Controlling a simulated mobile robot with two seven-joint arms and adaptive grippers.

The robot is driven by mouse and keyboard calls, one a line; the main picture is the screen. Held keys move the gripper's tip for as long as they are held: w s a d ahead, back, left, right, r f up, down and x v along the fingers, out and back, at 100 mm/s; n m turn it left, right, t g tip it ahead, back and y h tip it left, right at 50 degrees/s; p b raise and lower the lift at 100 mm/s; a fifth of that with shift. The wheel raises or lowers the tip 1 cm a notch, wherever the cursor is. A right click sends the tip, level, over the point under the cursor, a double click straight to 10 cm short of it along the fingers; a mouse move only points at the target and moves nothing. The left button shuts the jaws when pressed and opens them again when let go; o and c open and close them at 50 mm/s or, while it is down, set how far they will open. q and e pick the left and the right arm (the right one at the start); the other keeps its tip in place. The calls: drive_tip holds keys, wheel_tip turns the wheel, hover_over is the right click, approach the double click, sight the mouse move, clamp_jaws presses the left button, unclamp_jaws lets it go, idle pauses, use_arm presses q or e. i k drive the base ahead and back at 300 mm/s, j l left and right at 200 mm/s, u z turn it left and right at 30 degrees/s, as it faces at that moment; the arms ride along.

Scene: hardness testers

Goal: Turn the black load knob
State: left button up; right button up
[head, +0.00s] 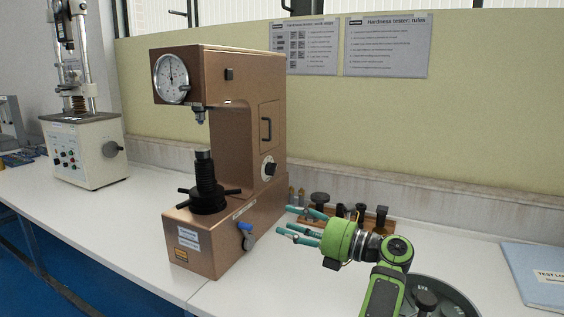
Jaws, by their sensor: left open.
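The copper-coloured hardness tester (232,110) stands on the white bench, with a dial gauge at its upper front. The black load knob (270,168) sits on a pale round plate, low on the tester's right side, and is in plain view. My left gripper (284,219) is below the knob and slightly to its right in the picture. Its two teal fingers are apart and point left towards the tester's base, with nothing between them. The knob and the fingers look apart. My right gripper is not in view.
A wooden rack (345,220) with dark parts stands behind my gripper. A blue-handled lever (246,231) sticks out of the tester's base near the fingertips. A round grey tray (455,299) and a blue folder (541,270) lie at right. A cream tester (85,150) stands at far left.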

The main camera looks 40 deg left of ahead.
sight(270, 170)
drive_tip(key=i+j, duration=0.9)
drive_tip(key=j, duration=0.2)
